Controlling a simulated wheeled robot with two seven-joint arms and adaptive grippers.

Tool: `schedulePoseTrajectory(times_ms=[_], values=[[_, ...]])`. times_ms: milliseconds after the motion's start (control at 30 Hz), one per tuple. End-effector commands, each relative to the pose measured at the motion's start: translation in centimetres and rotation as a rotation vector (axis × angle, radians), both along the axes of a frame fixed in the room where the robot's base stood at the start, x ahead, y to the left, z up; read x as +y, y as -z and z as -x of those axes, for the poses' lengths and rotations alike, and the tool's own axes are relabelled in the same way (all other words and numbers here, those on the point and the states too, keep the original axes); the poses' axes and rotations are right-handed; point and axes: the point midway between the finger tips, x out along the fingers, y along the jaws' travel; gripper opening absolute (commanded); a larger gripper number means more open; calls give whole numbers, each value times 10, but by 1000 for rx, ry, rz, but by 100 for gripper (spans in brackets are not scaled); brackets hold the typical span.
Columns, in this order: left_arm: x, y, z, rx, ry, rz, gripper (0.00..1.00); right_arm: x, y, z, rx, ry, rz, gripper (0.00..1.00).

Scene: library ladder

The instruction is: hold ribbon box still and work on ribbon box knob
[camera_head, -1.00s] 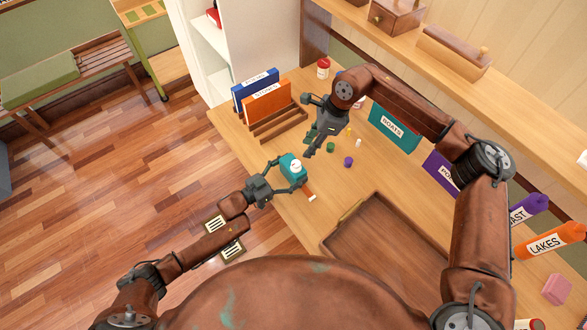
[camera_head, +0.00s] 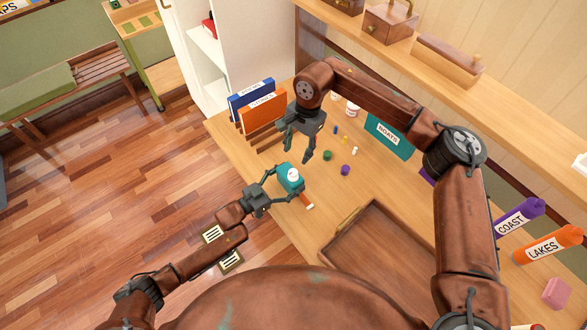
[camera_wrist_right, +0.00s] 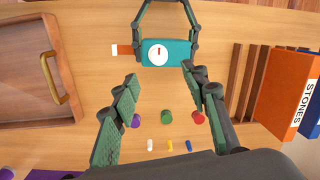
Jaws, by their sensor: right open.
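The ribbon box (camera_head: 287,185) is a small teal box with a round white knob (camera_head: 293,174) on top. An orange strip with a white end sticks out of one side. My left gripper (camera_head: 280,184) is shut on the box from both sides at the table's edge. In the right wrist view the box (camera_wrist_right: 180,54) sits between the left fingers, and its knob (camera_wrist_right: 158,56) shows a red mark. My right gripper (camera_head: 299,154) is open and empty, above and behind the box and apart from the knob. Its fingers (camera_wrist_right: 160,78) point toward the box in the right wrist view.
Green (camera_head: 327,155) and purple (camera_head: 345,170) spools and several small pegs lie behind the box. A brown tray (camera_head: 385,250) lies to the right. Blue and orange books (camera_head: 262,112) stand in a rack at the left. A teal BOATS box (camera_head: 388,137) stands at the back.

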Motion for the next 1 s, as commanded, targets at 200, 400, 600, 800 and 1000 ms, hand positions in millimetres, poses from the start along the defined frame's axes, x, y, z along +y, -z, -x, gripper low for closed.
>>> schedulePoseTrajectory(times_ms=[200, 400, 600, 800, 1000], values=[[1, 0, 0, 1, -1, -1, 46, 10, -10, 0, -39, -359, 89, 41], [1, 0, 0, 1, -1, -1, 46, 13, -13, 0, -47, -507, 126, 41], [1, 0, 0, 1, -1, -1, 46, 13, 5, 1, -45, -528, 130, 41], [0, 0, 0, 0, 0, 0, 46, 13, 44, 1, -45, -526, 128, 41], [0, 0, 0, 1, 0, -1, 46, 13, 80, 1, -45, -524, 127, 41]])
